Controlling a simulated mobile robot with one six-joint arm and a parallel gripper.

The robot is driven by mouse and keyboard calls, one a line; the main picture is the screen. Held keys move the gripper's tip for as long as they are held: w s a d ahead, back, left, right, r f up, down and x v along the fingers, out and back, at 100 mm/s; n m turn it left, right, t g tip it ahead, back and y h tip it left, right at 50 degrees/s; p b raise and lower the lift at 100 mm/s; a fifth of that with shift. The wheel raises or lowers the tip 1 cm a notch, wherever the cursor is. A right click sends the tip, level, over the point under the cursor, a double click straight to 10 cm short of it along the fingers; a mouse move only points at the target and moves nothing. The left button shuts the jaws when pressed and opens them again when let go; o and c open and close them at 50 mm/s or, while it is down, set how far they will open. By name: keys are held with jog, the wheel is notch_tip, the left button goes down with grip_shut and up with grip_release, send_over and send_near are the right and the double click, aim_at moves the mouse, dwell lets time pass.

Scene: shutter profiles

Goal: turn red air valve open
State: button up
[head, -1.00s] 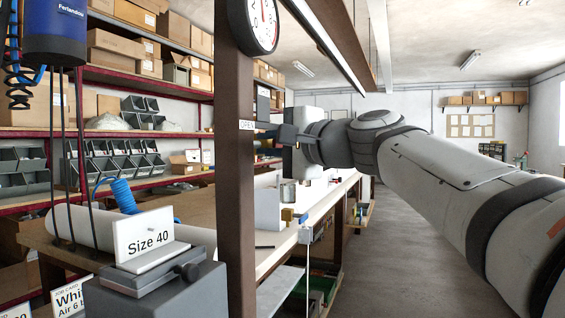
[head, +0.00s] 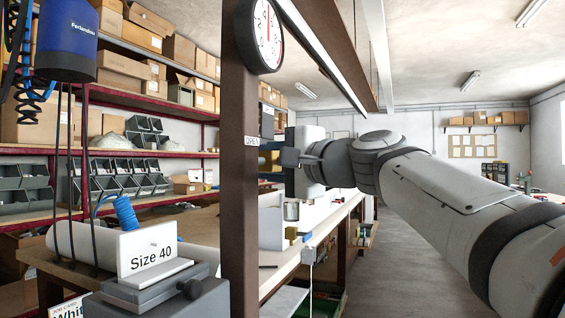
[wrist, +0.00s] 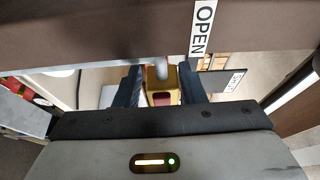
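The air valve sits on the brown post (head: 238,200). Its yellow brass-coloured body (wrist: 160,85) shows between my fingers in the wrist view, with a grey stem behind it and small red parts beside and inside it. In the head view the valve (head: 266,160) is a small yellow piece at the post's right side, partly hidden by my gripper. My gripper (wrist: 161,84) is open, one dark finger on each side of the valve; a narrow gap shows at the left finger, and contact on the right is unclear. An OPEN label (wrist: 203,28) and a SHUT label (wrist: 237,82) are nearby.
A round gauge (head: 264,34) is on the post above. A long workbench (head: 330,222) runs behind the post. A grey block with a Size 40 sign (head: 149,253) stands at the lower left. Shelves with boxes line the left wall. The floor at the right is clear.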

jog(key=shift+s+d, duration=0.1)
jog(key=shift+d, duration=0.15)
jog(key=v, duration=0.7)
jog(key=shift+s, duration=0.15)
